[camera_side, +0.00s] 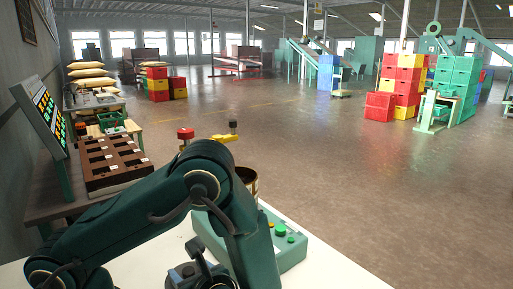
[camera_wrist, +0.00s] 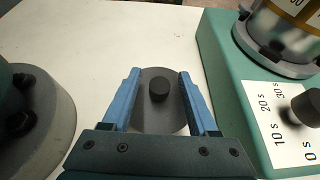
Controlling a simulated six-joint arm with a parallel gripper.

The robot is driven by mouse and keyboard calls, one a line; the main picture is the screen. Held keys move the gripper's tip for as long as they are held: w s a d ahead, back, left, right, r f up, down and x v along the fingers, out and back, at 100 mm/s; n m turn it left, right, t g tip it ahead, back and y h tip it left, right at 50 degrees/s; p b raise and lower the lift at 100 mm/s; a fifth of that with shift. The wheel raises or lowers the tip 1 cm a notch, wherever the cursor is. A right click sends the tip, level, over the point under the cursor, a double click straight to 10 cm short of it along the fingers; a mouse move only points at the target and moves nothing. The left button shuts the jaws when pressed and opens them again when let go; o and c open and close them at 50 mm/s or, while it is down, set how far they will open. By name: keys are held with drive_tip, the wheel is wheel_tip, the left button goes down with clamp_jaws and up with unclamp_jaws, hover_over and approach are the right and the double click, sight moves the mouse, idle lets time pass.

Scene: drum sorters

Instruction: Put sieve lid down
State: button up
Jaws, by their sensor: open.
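The sieve lid is a grey disc (camera_wrist: 165,118) with a black knob (camera_wrist: 159,91), on or just above the white table in the wrist view. My gripper (camera_wrist: 158,72) is open, with one blue finger on each side of the lid's knob. I cannot tell whether the fingers touch the disc. The lower part of the lid is hidden by the gripper body. In the side view my gripper (camera_side: 190,272) is low at the bottom, and the lid cannot be made out there.
A green shaker base (camera_wrist: 222,60) with a timer knob (camera_wrist: 306,115) stands at right. A metal sieve drum (camera_wrist: 290,35) sits on it. A dark round-topped part (camera_wrist: 25,115) is at left. White table (camera_wrist: 170,35) is bare beyond the lid.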

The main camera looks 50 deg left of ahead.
drive_tip(key=v, duration=1.1)
drive_tip(key=shift+d+r, duration=0.15)
drive_tip(key=shift+d, duration=0.15)
wheel_tip(320, 180, up, 9)
drive_tip(key=s+a+n+t+h, duration=0.1)
drive_tip(key=n+t+h, duration=0.4)
drive_tip(key=n+h, duration=0.7)
drive_tip(key=n, duration=0.6)
drive_tip(key=shift+a+n+h, duration=0.3)
drive_tip(key=shift+a+h, duration=0.05)
drive_tip(key=shift+h, duration=0.05)
